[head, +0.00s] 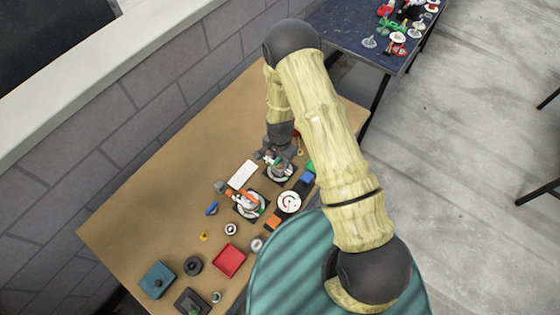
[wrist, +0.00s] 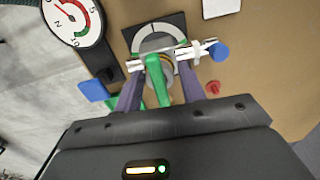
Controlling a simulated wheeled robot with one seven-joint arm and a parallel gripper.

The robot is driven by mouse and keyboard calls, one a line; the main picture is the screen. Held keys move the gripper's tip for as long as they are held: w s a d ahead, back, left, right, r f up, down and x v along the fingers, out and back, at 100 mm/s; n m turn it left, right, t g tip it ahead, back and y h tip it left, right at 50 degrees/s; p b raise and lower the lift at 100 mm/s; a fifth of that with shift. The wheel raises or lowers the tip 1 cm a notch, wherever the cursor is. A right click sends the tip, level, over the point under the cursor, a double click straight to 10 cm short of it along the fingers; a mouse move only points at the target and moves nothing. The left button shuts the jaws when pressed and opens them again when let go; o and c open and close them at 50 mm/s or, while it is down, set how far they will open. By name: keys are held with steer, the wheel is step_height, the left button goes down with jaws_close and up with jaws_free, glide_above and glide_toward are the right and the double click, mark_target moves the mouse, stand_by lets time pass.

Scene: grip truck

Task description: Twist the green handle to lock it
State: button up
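The green handle (wrist: 155,82) stands out from a round valve-like fixture on a black plate (wrist: 172,22) with a grey ring scale. My gripper (wrist: 161,72) is at this fixture, with its two dark fingers on either side of the green handle. The fingers are apart, and a gap shows between the handle and the right finger. In the head view my gripper (head: 277,156) is over the far fixture on the brown table, and it hides much of the handle there.
A second fixture with an orange handle (head: 241,196) stands nearer on the table (head: 150,215). A round gauge (head: 289,201), a blue block (head: 307,178), a white card (head: 243,173) and a red tray (head: 229,261) lie around. The table's left part is clear.

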steer(key=c, duration=0.7)
steer(key=shift+m, duration=1.2)
steer(key=shift+m+b, duration=0.35)
steer(key=shift+m, duration=0.75)
